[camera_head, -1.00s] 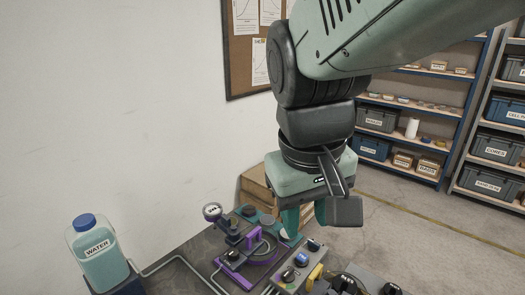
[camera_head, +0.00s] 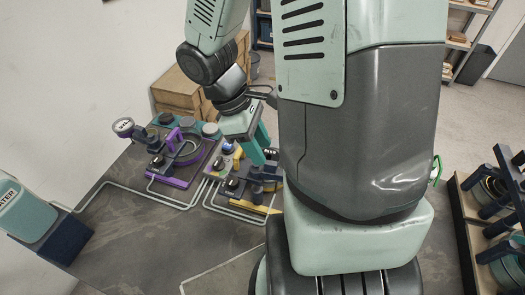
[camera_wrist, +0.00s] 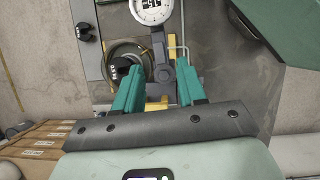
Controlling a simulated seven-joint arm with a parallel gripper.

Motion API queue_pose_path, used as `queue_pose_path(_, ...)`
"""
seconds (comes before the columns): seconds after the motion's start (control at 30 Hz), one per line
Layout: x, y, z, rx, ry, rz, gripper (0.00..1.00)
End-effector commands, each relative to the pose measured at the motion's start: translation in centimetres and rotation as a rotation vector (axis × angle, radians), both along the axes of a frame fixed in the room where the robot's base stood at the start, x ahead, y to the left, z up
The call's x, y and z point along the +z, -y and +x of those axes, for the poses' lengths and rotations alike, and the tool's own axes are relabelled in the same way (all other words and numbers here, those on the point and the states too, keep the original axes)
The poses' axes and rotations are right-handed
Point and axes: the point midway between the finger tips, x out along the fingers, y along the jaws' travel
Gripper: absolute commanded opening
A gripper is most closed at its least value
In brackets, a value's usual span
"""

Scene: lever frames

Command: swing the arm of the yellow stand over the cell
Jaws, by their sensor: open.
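The yellow stand (camera_wrist: 155,104) shows in the wrist view as yellow pieces low between my fingers. A dark arm with a round white gauge (camera_wrist: 150,11) at its end runs up from a dark joint there. The cell (camera_wrist: 139,50), a round ring-shaped part with a black knob, lies left of this arm; the arm is beside it, not over it. My gripper (camera_wrist: 158,66) is open, its two teal fingers on either side of the arm's lower part; contact cannot be told. In the head view my gripper (camera_head: 259,155) is low at the yellow-edged panel (camera_head: 256,208), partly hidden by my own arm.
A purple stand (camera_head: 168,182) with its own gauge (camera_head: 123,127) and ring stands left of my gripper. A water container (camera_head: 22,212) stands at far left. Cardboard boxes (camera_head: 176,93) are behind. Pipes run along the bench; its front left is clear.

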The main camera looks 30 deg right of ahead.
Motion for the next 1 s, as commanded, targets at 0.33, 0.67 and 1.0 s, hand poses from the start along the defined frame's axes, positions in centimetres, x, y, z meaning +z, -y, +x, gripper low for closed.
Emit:
queue_pose_path(0.33, -4.1, 1.3, -1.1, -0.001, -0.001, 0.0, 0.4)
queue_pose_path(0.67, -4.4, 1.4, -1.2, -0.001, 0.002, 0.0, 0.4)
queue_pose_path(1.0, -4.4, 1.4, -1.2, -0.002, 0.002, -0.001, 0.0)
